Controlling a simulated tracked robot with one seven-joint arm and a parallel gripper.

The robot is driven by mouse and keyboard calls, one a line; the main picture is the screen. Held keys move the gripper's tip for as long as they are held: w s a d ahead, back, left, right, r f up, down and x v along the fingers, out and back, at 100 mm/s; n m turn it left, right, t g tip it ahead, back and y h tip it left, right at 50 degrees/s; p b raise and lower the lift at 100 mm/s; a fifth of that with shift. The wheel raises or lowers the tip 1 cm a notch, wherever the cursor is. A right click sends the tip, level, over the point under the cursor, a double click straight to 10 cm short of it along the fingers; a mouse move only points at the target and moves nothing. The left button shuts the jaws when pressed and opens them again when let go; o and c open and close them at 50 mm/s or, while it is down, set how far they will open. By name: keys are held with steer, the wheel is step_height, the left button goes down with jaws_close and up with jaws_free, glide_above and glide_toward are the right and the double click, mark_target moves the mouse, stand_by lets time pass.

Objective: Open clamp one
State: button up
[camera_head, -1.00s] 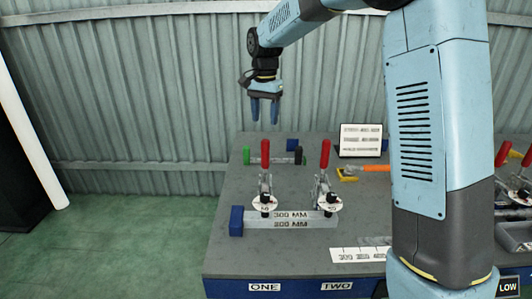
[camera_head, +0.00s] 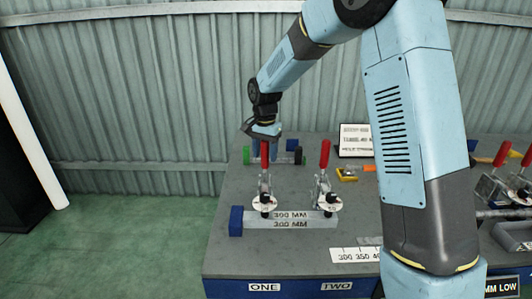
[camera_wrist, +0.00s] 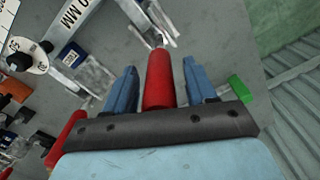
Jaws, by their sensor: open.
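Clamp one is the left of two toggle clamps, above the label ONE (camera_head: 265,287). Its red handle (camera_head: 264,155) stands upright, and its round white tag (camera_head: 264,205) sits over the steel bar marked 300 MM (camera_head: 300,224). My gripper (camera_head: 265,158) is at the top of this handle. In the wrist view the red handle (camera_wrist: 159,80) lies between the two blue fingers of my open gripper (camera_wrist: 160,85), with a gap on each side. The second clamp's red handle (camera_head: 325,154) is also upright, to the right.
A blue block (camera_head: 236,221) caps the bar's left end. A green-ended part (camera_head: 246,155) lies behind clamp one; its green end (camera_wrist: 240,88) is near the right finger in the wrist view. A white sign (camera_head: 355,140) stands at the back. The bench front-left is clear.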

jaws_close()
stand_by(0.6)
